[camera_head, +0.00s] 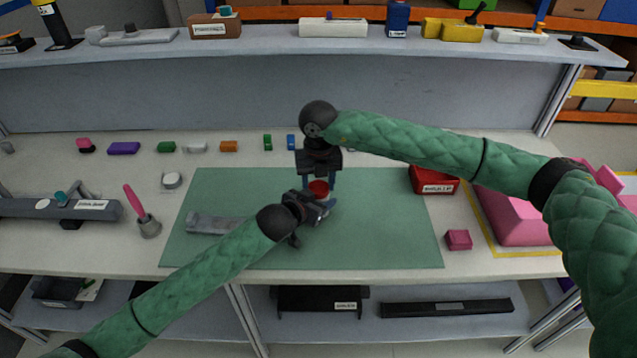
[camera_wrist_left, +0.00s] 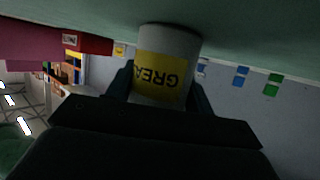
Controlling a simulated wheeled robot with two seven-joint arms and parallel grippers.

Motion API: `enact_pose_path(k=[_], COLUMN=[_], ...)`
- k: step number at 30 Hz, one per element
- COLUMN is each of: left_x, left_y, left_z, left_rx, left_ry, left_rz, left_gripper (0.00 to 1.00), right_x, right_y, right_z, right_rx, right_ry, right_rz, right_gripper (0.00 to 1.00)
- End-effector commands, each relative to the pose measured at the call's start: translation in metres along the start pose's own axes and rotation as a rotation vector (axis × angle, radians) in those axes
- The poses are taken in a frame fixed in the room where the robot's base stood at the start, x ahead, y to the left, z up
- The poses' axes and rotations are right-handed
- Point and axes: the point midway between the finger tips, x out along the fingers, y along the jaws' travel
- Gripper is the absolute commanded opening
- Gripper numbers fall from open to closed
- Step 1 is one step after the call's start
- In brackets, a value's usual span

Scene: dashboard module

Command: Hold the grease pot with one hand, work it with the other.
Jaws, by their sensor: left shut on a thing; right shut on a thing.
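The grease pot is a pale cylinder with a yellow label, seen upside down in the left wrist view (camera_wrist_left: 165,75). In the head view its red lid (camera_head: 318,187) shows above the green mat, and its body is mostly hidden by my left gripper. My left gripper (camera_head: 322,207) is shut on the pot's body from the front left. My right gripper (camera_head: 318,182) points down from above, its blue fingers on either side of the red lid, shut on it. Whether the pot's base touches the mat is hard to tell.
The green mat (camera_head: 390,235) is clear on its right side. A grey bracket (camera_head: 212,223) lies on its left. A red bin (camera_head: 434,181) and a pink cube (camera_head: 458,240) are at right. Small coloured blocks line the back.

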Motion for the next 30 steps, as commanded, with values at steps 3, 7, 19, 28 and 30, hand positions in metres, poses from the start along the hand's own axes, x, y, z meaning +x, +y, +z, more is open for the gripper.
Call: enact_pose_path(k=[3,7,19,28,30], left_x=[0.000,0.000,0.000,0.000,0.000], left_y=[0.000,0.000,0.000,0.000,0.000], left_z=[0.000,0.000,0.000,0.001,0.001], left_rx=[0.000,0.000,0.000,-0.001,-0.001], left_ry=[-0.001,-0.001,0.000,-0.002,-0.002], left_rz=[0.000,0.000,0.000,0.000,0.000], left_gripper=[0.00,0.00,0.00,0.00,0.00], right_x=[0.000,0.000,0.000,-0.025,-0.034], right_y=[-0.001,-0.001,0.000,0.002,0.001], right_z=[0.000,0.000,0.000,0.000,0.000], right_rx=[-0.005,-0.004,-0.003,-0.006,-0.005], right_ry=[0.000,0.000,0.000,-0.002,-0.002], right_rz=[0.000,-0.001,0.000,0.003,0.002], right_gripper=[0.23,0.23,0.72,0.72,0.72])
